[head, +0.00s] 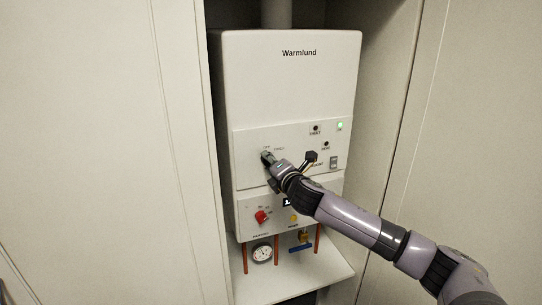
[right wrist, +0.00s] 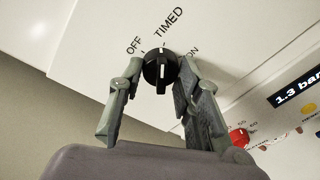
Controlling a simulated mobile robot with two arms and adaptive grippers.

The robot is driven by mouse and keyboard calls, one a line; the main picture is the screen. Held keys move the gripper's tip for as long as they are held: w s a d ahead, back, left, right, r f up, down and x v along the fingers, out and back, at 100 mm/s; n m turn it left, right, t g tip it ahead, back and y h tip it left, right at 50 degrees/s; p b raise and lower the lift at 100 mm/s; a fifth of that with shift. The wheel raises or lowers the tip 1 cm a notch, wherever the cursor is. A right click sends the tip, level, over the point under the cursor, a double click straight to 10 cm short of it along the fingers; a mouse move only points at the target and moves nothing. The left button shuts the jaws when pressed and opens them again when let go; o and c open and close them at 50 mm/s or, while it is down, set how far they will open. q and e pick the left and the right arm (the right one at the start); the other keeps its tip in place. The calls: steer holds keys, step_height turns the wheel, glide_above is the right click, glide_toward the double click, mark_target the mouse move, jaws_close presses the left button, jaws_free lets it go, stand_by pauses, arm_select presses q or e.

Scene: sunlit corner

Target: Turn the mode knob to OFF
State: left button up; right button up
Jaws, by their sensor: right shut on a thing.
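The mode knob (right wrist: 160,68) is a black round knob with a white pointer line on the boiler's white panel. In the right wrist view the labels OFF, TIMED and ON fan around it. Its white line points roughly toward TIMED. My right gripper (right wrist: 155,82) has one finger on each side of the knob and is shut on it. In the head view my right gripper (head: 268,160) reaches the upper panel from the right and mostly hides the knob. My left gripper is not in view.
The white Warmlund boiler (head: 290,85) stands in a recess between pale cupboard panels. Below are a red knob (head: 261,216), a pressure gauge (head: 262,254), copper pipes and a blue valve handle (head: 301,248). A green light (head: 340,126) and a rocker switch (head: 333,162) are at right.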

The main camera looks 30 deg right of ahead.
steer(key=n+h, duration=0.1)
steer(key=n, duration=0.8)
steer(key=shift+f+h, duration=0.15)
steer(key=shift+h, duration=0.25)
steer(key=shift+n, duration=0.3)
steer(key=o, duration=1.1)
steer(key=shift+o, duration=0.2)
steer(key=shift+s+a, duration=0.1)
steer(key=v, duration=1.1)
steer(key=shift+s, duration=0.35)
